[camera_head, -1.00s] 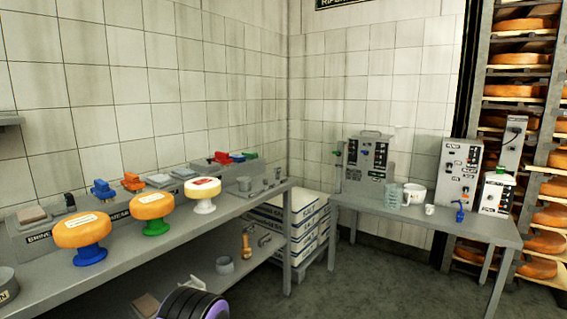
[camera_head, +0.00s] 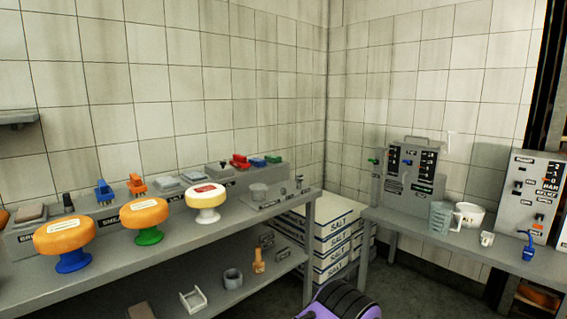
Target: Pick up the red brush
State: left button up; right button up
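A small red item (camera_head: 239,161), too small to make out clearly as a brush, sits on the raised back ledge of the long left bench (camera_head: 105,254), near its right end. A blue item (camera_head: 257,162) and a green item (camera_head: 273,158) sit just to its right. A white cheese wheel on a white stand (camera_head: 205,198) stands in front of it and to the left, apart from it. Neither of my grippers shows in the view.
Cheese wheels on green (camera_head: 146,213) and blue (camera_head: 66,236) stands line the bench front. Salt boxes (camera_head: 322,236) fill the corner. A right table (camera_head: 465,248) bears machines and cups. A purple and black ribbed part (camera_head: 343,300) shows at the bottom.

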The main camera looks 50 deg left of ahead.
aim_at(240, 164)
jog(key=u, duration=0.1)
jog(key=i, duration=0.95)
jog(key=u, duration=1.05)
jog(key=i, duration=0.75)
jog(key=u, duration=0.8)
